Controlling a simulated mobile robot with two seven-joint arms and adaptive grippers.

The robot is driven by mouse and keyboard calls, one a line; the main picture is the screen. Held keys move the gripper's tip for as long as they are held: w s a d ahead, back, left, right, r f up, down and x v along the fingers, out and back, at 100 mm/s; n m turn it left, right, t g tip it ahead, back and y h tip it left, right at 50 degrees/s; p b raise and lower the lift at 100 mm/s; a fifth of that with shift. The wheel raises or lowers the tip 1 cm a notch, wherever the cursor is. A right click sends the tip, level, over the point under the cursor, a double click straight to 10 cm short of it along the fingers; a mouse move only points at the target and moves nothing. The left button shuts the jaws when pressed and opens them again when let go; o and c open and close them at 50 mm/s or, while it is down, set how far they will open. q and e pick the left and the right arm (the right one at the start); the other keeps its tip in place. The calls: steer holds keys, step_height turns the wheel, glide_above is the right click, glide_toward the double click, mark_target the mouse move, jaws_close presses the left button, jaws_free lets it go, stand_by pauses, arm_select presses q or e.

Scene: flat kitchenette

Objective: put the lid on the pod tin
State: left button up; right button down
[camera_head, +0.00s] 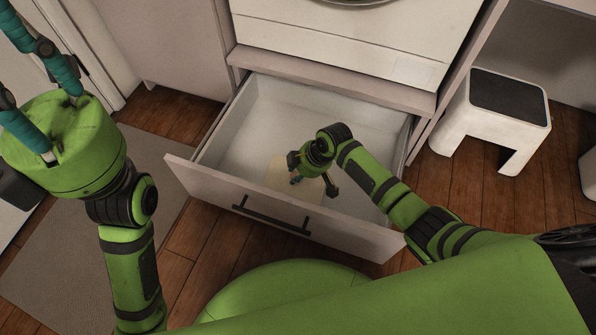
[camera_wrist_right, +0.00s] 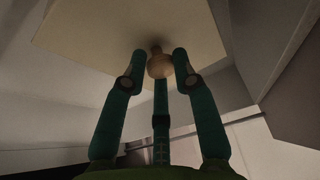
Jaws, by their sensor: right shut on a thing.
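A pale beige square lid (camera_head: 280,178) shows in the open drawer, partly hidden by my right gripper (camera_head: 299,180). In the right wrist view the lid (camera_wrist_right: 110,38) has a round wooden knob (camera_wrist_right: 160,66). My right gripper's teal fingers (camera_wrist_right: 160,72) are closed around that knob. I cannot make out the pod tin; I cannot tell whether it is under the lid. My left gripper (camera_head: 10,65) is at the upper left, far from the drawer. Its teal fingers are spread apart with nothing seen between them, and their tips are cut off by the frame.
The white drawer (camera_head: 262,110) is pulled out, with a dark handle (camera_head: 270,215) on its front. A white appliance (camera_head: 340,40) stands above it. A white step stool (camera_head: 470,117) is at the right. A grey mat (camera_head: 75,245) lies on the wooden floor at the left.

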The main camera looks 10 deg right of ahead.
steer(key=c, duration=0.9)
jaws_free()
